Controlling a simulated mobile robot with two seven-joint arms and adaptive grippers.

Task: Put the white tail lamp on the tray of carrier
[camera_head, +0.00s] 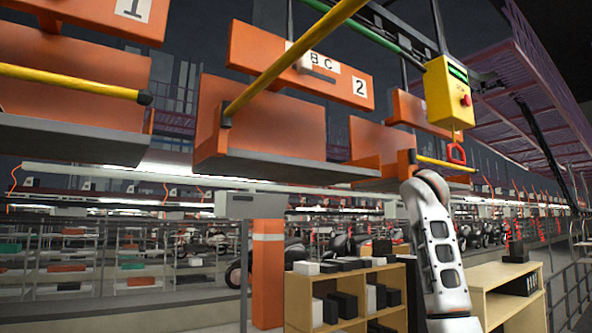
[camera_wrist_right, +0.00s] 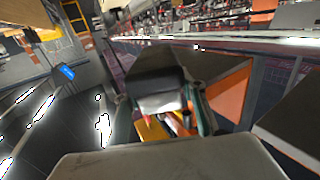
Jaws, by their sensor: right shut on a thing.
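In the right wrist view my right gripper (camera_wrist_right: 163,112) is shut on a blocky piece, the white tail lamp (camera_wrist_right: 158,92). It looks dark on top and pale grey on its near face, in shadow. Orange carriers with grey trays hang in the head view. The carrier marked 2 has its tray (camera_head: 285,168) in the middle, and the carrier marked 1 has its tray (camera_head: 65,140) at the left. Carrier parts with a grey tray (camera_wrist_right: 225,78) show beyond the lamp in the wrist view, apart from it. In the head view my right gripper is hidden beyond my arm. My left gripper is out of view.
Yellow bars (camera_head: 300,52) slant across the carrier fronts. A yellow control box (camera_head: 448,95) with a red button hangs at the right. A wooden shelf (camera_head: 345,283) with black and white boxes stands below, beside my right arm. An orange post (camera_head: 267,275) stands left of it.

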